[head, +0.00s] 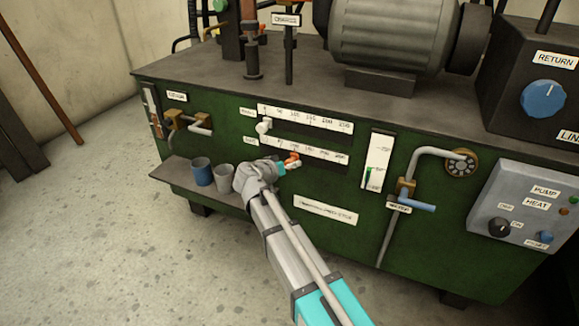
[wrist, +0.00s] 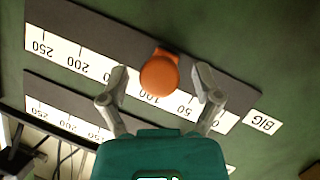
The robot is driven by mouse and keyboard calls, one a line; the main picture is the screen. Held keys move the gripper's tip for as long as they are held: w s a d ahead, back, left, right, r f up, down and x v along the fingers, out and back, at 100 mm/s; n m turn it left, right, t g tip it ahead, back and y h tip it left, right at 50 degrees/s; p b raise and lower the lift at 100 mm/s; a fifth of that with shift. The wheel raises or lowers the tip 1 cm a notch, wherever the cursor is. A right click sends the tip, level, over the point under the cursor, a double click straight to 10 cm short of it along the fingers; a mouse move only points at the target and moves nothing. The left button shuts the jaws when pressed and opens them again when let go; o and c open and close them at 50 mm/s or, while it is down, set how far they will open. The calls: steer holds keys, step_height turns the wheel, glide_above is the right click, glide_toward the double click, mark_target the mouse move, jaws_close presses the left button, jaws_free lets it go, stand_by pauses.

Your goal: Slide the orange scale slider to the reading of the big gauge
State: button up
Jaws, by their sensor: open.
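The orange slider knob (wrist: 158,72) sits on a dark slot beside the white scale marked BIG, near the printed 100, in the wrist view. Its exact reading is unclear. The knob also shows small in the head view (head: 293,160). My gripper (wrist: 159,75) is open, with one finger on each side of the knob and visible gaps between. In the head view my gripper (head: 283,166) is at the lower scale (head: 322,152). No large gauge face can be made out in either view.
An upper scale (head: 310,119) has a pale knob (head: 264,126). Two cups (head: 201,171) stand on a ledge to the left. A sight strip (head: 377,162), pipe with blue-handled valve (head: 416,204) and grey switch box (head: 525,210) lie to the right. A motor (head: 393,35) sits on top.

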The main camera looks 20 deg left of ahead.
jaws_close()
steer(key=shift+a, duration=0.1)
steer(key=shift+a, duration=0.1)
stand_by(0.3)
jaws_free()
steer(key=shift+s, duration=0.1)
stand_by(0.4)
